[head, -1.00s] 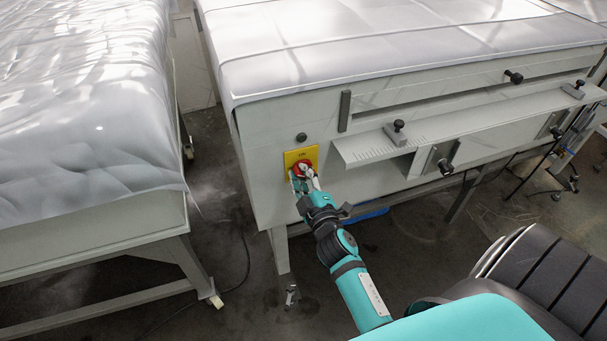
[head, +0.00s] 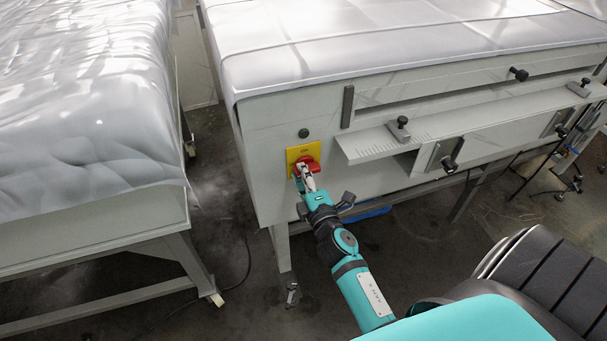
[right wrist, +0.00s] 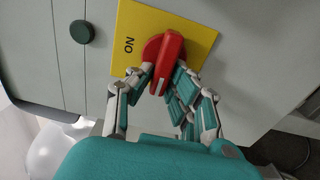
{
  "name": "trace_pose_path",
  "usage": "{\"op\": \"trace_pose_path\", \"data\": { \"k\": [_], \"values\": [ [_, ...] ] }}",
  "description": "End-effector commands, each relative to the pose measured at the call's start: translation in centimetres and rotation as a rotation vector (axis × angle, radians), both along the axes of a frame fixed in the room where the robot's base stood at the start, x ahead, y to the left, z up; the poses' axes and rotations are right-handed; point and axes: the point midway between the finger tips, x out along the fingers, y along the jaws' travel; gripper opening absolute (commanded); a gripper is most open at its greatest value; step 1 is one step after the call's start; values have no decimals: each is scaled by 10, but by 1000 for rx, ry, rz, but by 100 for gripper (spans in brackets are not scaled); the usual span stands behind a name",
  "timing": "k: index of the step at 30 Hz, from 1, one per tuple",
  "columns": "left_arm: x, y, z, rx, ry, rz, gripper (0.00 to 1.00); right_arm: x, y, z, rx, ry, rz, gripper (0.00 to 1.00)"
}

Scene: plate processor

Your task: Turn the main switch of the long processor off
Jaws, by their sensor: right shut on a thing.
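The main switch is a red rotary knob (head: 308,163) on a yellow plate (head: 291,158) on the left end of the long processor's grey front (head: 268,190). The plate carries the label "ON". In the right wrist view the knob (right wrist: 169,48) lies roughly crosswise to the label's side of the yellow plate (right wrist: 135,25). My right gripper (head: 307,176) is shut on the knob, with fingers on both sides of its grip; it also shows in the right wrist view (right wrist: 161,86). My left gripper is not in view.
A dark round button (head: 303,133) sits above the plate. A ledge with a scale (head: 430,130) and black knobs juts out to the right. A second sheet-covered table (head: 90,130) stands left, across a narrow floor gap. A cable lies on the floor.

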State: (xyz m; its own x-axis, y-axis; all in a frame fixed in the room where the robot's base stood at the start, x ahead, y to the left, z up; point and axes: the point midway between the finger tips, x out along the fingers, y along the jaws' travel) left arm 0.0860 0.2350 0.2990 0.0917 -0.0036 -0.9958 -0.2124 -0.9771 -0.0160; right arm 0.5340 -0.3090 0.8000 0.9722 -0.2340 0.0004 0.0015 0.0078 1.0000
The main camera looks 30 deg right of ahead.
Motion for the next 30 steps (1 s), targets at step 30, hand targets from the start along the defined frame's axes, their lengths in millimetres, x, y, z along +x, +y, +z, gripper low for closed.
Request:
{"op": "trace_pose_path", "data": {
  "k": [30],
  "values": [
    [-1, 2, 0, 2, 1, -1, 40, 1, -1, 11, -12, -2, 1, 38]
  ]
}}
